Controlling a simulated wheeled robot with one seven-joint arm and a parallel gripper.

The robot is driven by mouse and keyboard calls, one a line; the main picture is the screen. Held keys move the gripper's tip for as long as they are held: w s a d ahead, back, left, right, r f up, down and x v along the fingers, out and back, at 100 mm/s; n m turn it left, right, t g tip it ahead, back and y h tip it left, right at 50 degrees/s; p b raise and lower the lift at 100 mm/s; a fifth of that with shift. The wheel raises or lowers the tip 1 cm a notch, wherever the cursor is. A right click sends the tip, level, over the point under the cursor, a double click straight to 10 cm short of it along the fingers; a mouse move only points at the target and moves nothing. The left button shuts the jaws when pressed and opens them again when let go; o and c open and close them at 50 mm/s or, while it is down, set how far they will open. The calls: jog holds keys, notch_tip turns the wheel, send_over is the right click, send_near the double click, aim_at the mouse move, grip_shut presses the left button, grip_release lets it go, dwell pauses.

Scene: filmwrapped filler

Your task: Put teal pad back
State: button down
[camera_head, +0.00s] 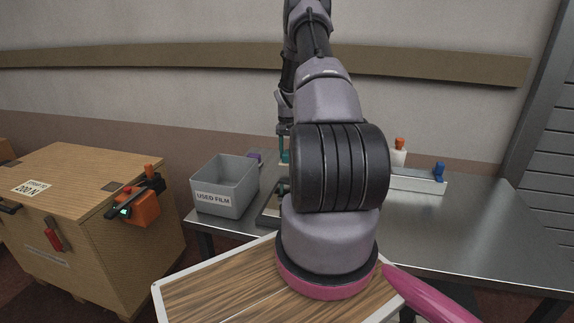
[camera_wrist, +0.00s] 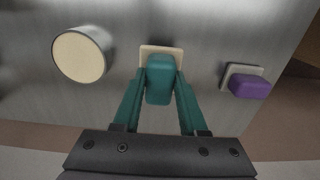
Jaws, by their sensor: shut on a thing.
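The teal pad (camera_wrist: 160,88) is between the two teal fingers of my gripper (camera_wrist: 160,76) in the wrist view, and the gripper is shut on it. A small cream square piece (camera_wrist: 147,50) shows just behind the pad's far end. I cannot tell whether the pad touches it or only overlaps it in the picture. In the head view my gripper (camera_head: 284,156) is partly hidden by my arm, low over the metal table, and the pad cannot be made out there.
A purple pad (camera_wrist: 250,87) on a pale square piece is to the right, and a cream-topped cylinder (camera_wrist: 79,57) to the left. A grey bin (camera_head: 223,186) labelled USED FILM stands on the metal table (camera_head: 480,225). A long pale box (camera_head: 418,182) is farther right. A wooden crate (camera_head: 90,210) stands left.

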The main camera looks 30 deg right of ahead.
aim_at(287, 162)
notch_tip(287, 162, down, 4)
jog(key=shift+f, duration=0.25)
jog(key=shift+c, duration=2.2)
grip_release()
jog(key=shift+r, duration=0.1)
